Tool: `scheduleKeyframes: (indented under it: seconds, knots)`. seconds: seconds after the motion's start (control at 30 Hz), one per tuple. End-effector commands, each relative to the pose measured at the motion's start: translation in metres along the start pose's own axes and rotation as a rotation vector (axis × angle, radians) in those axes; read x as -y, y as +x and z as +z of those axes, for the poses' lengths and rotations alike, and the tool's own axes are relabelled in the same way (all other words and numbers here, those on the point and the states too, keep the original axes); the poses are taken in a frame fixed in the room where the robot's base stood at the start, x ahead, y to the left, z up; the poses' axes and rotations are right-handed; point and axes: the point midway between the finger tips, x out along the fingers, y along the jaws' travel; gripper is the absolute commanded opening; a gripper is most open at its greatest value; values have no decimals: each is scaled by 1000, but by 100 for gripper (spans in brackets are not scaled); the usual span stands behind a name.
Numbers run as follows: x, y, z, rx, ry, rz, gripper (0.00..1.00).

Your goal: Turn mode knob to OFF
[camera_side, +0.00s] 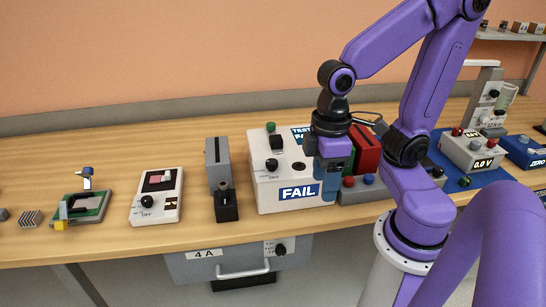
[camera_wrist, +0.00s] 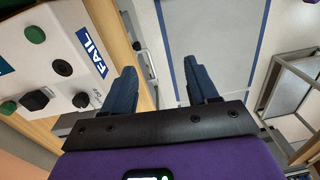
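A black knob (camera_side: 147,202) with lettering that looks like OFF sits on a small white device (camera_side: 170,181), left on the bench. The white box (camera_side: 262,185) marked FAIL has a black knob (camera_side: 271,164); in the wrist view, another black knob (camera_wrist: 81,99) sits by small lettering at its edge. I cannot tell which is the mode knob. My gripper (camera_side: 328,195) points down by the right end of the FAIL box and hides part of it. In the wrist view my gripper (camera_wrist: 161,75) is open, with nothing between its fingers.
A grey drawer (camera_side: 225,263) marked 4A, with a handle and black knob (camera_side: 281,249), hangs under the bench (camera_side: 110,240). A grey upright block (camera_side: 217,158) stands left of the FAIL box. Red blocks (camera_side: 366,150) stand right of my gripper.

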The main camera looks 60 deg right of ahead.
Motion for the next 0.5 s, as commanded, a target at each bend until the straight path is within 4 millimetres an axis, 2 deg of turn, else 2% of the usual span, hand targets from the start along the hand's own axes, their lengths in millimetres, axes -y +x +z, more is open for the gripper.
scheduleKeyframes:
  seconds: [0.2, 0.5]
  knots:
    - [-42, -22, -30, 27, 566, -66, 58]
    - [-115, -53, -52, 70, 1309, -185, 58]
